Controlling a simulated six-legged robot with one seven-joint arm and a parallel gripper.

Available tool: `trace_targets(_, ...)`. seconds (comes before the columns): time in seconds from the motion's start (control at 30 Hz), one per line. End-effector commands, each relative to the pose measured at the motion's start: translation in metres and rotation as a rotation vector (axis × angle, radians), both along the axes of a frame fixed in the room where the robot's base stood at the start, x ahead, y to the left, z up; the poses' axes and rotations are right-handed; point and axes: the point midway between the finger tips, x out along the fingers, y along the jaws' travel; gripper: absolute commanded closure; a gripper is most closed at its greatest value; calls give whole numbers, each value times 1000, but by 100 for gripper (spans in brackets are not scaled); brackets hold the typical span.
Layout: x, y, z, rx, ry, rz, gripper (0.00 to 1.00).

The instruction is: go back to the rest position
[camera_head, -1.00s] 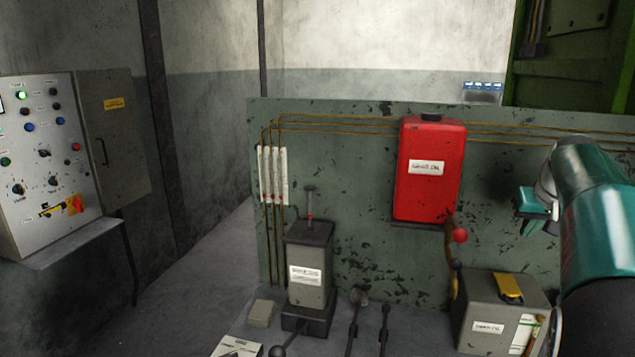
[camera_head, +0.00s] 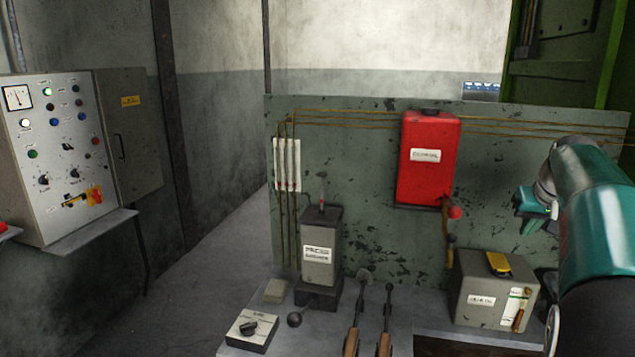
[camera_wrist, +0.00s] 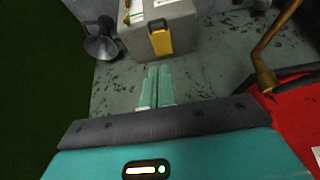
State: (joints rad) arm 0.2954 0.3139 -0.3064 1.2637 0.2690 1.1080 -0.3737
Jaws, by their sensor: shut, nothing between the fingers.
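My arm is teal and grey and stands folded at the right edge of the head view. My gripper shows in the wrist view (camera_wrist: 157,88), its two pale green fingers together with nothing between them. In the head view the arm's end (camera_head: 532,208) is in front of the green panel, right of the red box (camera_head: 426,165). The fingers point towards a grey box (camera_wrist: 180,38) with a yellow part (camera_wrist: 160,38) on it and appear apart from it.
A control cabinet (camera_head: 62,200) with knobs stands at the left. A grey oil unit (camera_head: 318,262), levers (camera_head: 386,310) and a switch box (camera_head: 247,335) stand on the bench before the scuffed green panel (camera_head: 360,220). Floor is open between cabinet and bench.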

Motion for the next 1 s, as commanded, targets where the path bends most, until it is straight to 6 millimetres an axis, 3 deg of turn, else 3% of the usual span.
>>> trace_targets(0.17, -1, 4, 2, 2, -3, 3, 100)
trace_targets(0.57, -43, 74, 9, 49, -13, 34, 100)
trace_targets(0.77, -89, 133, 4, 74, -15, 74, 100)
trace_targets(1.0, -169, 215, -23, 77, -8, 145, 100)
